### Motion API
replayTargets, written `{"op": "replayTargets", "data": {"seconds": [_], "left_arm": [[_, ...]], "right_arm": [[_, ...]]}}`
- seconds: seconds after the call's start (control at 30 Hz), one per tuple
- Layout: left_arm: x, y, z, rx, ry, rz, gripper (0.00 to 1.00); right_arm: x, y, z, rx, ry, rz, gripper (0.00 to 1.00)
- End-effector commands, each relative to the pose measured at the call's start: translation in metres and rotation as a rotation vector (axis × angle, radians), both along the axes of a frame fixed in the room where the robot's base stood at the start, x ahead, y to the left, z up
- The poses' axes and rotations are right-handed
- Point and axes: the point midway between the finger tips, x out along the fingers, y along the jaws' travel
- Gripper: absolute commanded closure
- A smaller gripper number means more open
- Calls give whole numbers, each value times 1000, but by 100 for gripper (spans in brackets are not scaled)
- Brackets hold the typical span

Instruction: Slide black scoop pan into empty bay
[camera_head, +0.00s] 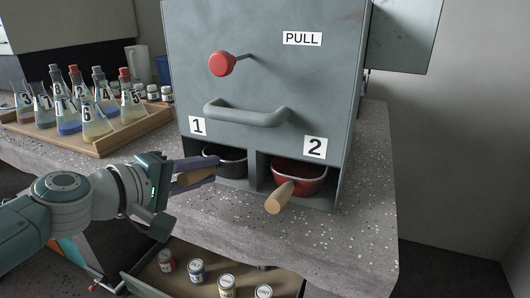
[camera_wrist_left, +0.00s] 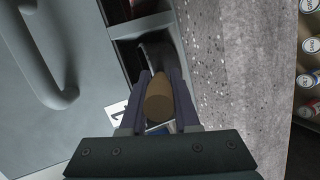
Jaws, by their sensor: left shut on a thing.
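The black scoop pan (camera_head: 228,160) sits partly inside bay 1, the left opening low in the grey cabinet (camera_head: 270,95). Its wooden handle (camera_head: 197,176) points out toward my left arm. My left gripper (camera_head: 196,171) is shut on that handle, in front of the bay. In the left wrist view my gripper (camera_wrist_left: 160,92) has a finger on each side of the handle (camera_wrist_left: 160,104), and the dark pan (camera_wrist_left: 155,50) reaches into the opening beyond. How deep the pan sits is partly hidden. My right gripper is out of view.
A red scoop pan (camera_head: 300,176) with a wooden handle fills bay 2 on the right. Above are a grey bar handle (camera_head: 247,115) and a red knob (camera_head: 222,64). A wooden tray (camera_head: 150,118) of flasks stands left. An open drawer (camera_head: 150,285) with several jars lies below the bench edge.

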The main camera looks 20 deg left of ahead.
Motion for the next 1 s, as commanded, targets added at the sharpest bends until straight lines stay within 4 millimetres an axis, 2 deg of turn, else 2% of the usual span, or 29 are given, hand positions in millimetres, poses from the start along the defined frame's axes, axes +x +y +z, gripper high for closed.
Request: {"op": "replayTargets", "data": {"seconds": [0.03,0.33,0.67,0.77,1.0], "left_arm": [[1,0,1,-1,-3,1,68],[0,0,1,0,-2,1,35],[-5,2,2,0,1,0,35],[-17,5,7,0,2,1,35],[-59,19,20,1,2,1,35]], "right_arm": [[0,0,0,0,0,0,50],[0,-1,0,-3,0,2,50],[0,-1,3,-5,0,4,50],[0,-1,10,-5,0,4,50],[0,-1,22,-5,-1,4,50]]}}
